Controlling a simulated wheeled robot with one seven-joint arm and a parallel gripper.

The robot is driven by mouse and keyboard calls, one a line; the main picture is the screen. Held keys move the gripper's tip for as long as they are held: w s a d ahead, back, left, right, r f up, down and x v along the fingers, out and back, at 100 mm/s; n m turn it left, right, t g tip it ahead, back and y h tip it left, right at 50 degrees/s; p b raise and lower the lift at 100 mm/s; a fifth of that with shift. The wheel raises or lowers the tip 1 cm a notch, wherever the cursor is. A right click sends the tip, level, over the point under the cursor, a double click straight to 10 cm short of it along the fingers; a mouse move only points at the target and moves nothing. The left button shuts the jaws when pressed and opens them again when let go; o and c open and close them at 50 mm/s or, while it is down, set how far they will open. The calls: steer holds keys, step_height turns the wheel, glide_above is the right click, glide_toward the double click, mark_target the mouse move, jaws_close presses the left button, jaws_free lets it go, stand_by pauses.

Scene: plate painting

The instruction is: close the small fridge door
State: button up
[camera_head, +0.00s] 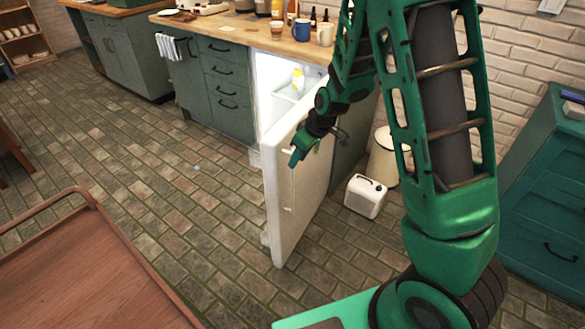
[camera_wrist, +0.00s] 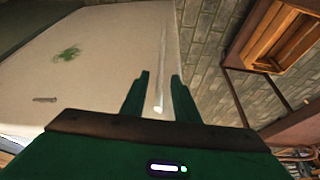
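The small fridge's white door (camera_head: 290,205) stands wide open, swung out from the cabinet row toward the viewer. The fridge interior (camera_head: 275,85) is lit and holds a yellow-and-white bottle (camera_head: 298,80). My green gripper (camera_head: 295,156) is at the upper part of the door, in front of its face; I cannot tell whether it touches. In the wrist view, my gripper's two fingers (camera_wrist: 160,80) are apart with nothing clearly held between them. The pale door (camera_wrist: 110,55) fills the left there, with a green smudge and a small dark mark on it.
A wooden counter (camera_head: 240,30) with mugs and bottles runs above the fridge. A reddish-brown tray table (camera_head: 85,270) is at front left. Brick floor (camera_head: 175,175) left of the door is clear.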

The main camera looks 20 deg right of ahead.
steer(key=x, duration=0.6)
steer(key=shift+w+f, duration=0.1)
steer(key=shift+d, duration=0.1)
jaws_close()
